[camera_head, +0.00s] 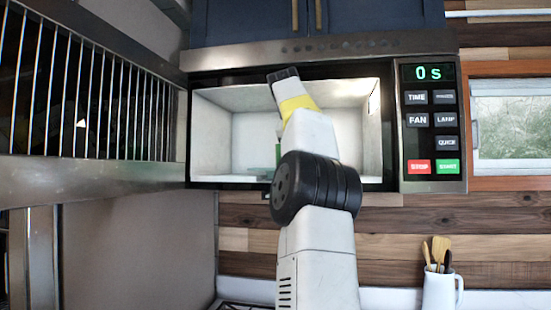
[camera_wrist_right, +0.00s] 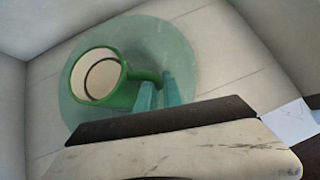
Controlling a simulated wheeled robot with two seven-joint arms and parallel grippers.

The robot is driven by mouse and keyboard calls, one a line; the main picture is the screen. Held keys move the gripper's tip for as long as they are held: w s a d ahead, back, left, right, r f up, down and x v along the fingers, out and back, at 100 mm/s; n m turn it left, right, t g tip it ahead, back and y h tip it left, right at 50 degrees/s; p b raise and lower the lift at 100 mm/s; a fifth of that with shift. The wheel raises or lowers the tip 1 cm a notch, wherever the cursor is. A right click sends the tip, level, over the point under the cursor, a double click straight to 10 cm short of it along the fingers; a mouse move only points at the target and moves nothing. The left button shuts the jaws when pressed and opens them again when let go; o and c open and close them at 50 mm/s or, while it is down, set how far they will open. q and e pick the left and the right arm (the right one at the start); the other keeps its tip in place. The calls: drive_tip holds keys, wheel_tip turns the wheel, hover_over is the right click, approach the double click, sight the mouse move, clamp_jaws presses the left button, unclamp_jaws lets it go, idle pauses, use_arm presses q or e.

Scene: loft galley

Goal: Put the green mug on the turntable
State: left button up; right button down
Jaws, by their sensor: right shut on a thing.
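The green mug (camera_wrist_right: 121,92) has a cream inside and shows in the right wrist view, its opening toward the camera. It is in front of the round, greenish glass turntable (camera_wrist_right: 168,45) inside the microwave. I cannot tell whether its base touches the glass. My right gripper (camera_wrist_right: 158,90) has teal fingers shut on the mug's handle. In the head view my right arm reaches into the open microwave (camera_head: 212,150) and hides most of what is there; only a small green patch shows beside it. My left gripper is not in view.
The microwave's pale inner walls are close around my right arm. Its control panel (camera_head: 431,120) at the right reads 0 s. A dark barred panel (camera_head: 90,90) stands out at the left. A white jug (camera_head: 441,288) with wooden utensils stands at the lower right.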

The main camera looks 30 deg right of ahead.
drive_tip(key=c, duration=1.5)
unclamp_jaws()
drive_tip(key=shift+r, duration=0.15)
drive_tip(key=shift+v, duration=0.75)
drive_tip(key=s+a, duration=0.7)
drive_tip(key=a, duration=0.2)
drive_tip(key=shift+s, duration=0.25)
drive_tip(key=shift+a, duration=0.2)
